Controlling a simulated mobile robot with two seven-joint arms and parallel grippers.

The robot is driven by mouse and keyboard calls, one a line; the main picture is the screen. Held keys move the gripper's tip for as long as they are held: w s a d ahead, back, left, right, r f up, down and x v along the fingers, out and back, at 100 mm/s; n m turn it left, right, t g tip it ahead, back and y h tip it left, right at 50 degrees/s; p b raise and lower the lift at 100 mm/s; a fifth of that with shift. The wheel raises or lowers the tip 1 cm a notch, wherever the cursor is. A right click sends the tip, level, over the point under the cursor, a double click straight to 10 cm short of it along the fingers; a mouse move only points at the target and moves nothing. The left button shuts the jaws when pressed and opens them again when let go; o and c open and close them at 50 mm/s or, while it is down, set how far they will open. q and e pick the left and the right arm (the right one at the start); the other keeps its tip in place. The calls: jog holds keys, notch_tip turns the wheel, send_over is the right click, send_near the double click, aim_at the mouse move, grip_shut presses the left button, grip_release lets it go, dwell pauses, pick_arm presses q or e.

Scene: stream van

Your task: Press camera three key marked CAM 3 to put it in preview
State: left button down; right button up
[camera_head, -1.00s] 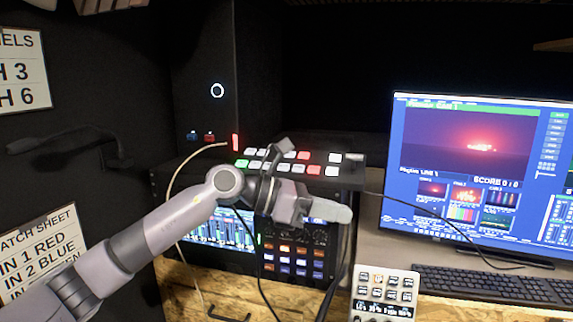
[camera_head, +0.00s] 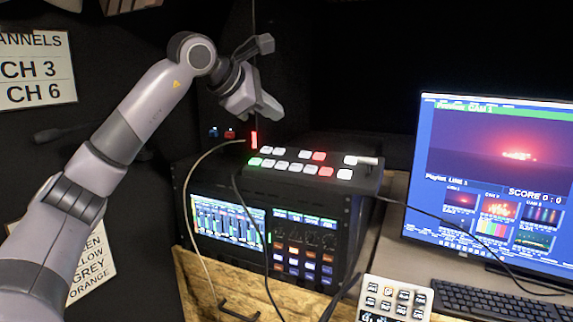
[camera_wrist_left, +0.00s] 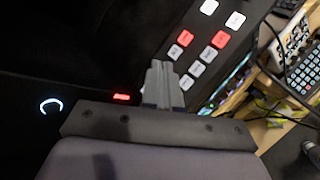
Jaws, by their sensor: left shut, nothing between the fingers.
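The key panel (camera_head: 300,178) is on top of a black rack unit, with two rows of small lit keys. Most keys are white; one at the left end of the front row is green (camera_head: 254,162), and one in each row is red (camera_head: 326,172). Key labels are too small to read, so I cannot tell which is CAM 3. My left gripper (camera_head: 268,112) is shut and empty, above and behind the panel's left part, apart from the keys. In the left wrist view its closed fingertips (camera_wrist_left: 160,68) are beside the key rows (camera_wrist_left: 202,52). My right gripper is out of view.
A monitor (camera_head: 490,150) stands at the right with a keyboard (camera_head: 495,302) before it. A small keypad (camera_head: 394,300) is at the bottom. Cables hang down the rack front (camera_head: 300,252). A dark wall with signs (camera_head: 35,72) is at the left.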

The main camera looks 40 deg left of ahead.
pick_arm(q)
jog(key=shift+f, duration=0.15)
jog(key=b, duration=0.6)
send_over(282, 166)
jog(key=s, duration=0.2)
notch_tip(282, 166, down, 7)
jog(key=shift+w+a+f, duration=0.1)
jog(key=shift+w+f, duration=0.05)
jog(key=shift+f, duration=0.05)
jog(key=shift+w+f+b, duration=0.15)
jog(key=shift+f+b, duration=0.2)
jog(key=shift+f, duration=0.05)
dwell(1.1)
jog(key=shift+w+a+f, duration=0.1)
jog(key=shift+f, duration=0.35)
jog(key=shift+w+f+b, duration=0.1)
jog(key=shift+f+b, duration=0.2)
jog(key=shift+f, duration=0.1)
dwell(0.7)
jog(key=shift+r, duration=0.1)
jog(key=shift+s+r+p, duration=0.2)
jog(key=shift+r+p, duration=0.5)
jog(key=shift+p, duration=0.1)
jog(key=shift+r, duration=0.1)
